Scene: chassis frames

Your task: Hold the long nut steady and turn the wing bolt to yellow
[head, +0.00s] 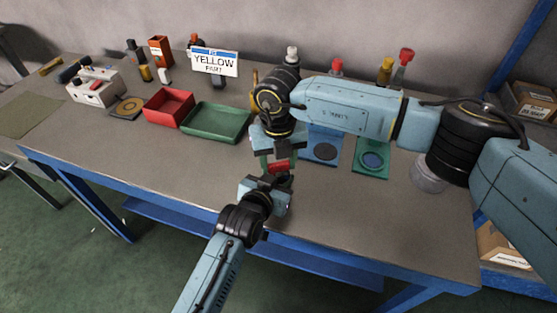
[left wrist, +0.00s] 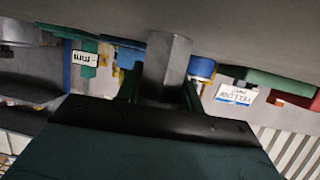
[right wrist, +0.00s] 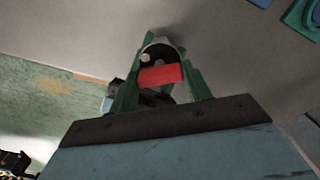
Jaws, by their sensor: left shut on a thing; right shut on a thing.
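My left gripper (head: 272,182) comes up from the bottom of the head view and is shut. In the left wrist view its green fingers (left wrist: 160,90) close on a grey metal long nut (left wrist: 168,62) with flat sides. My right gripper (head: 277,157) is just above it, pointing down, and is shut on the wing bolt. The wing bolt's red face (head: 280,168) shows between the two grippers. In the right wrist view this red face (right wrist: 160,75) lies between the green fingers, with a round grey metal end beyond it. No yellow shows on the bolt.
A sign reading YELLOW (head: 215,62) stands at the back of the bench. A red tray (head: 168,108) and a green tray (head: 217,121) lie left of the grippers. Blue (head: 322,150) and green (head: 371,160) pads lie right. The bench's front left is clear.

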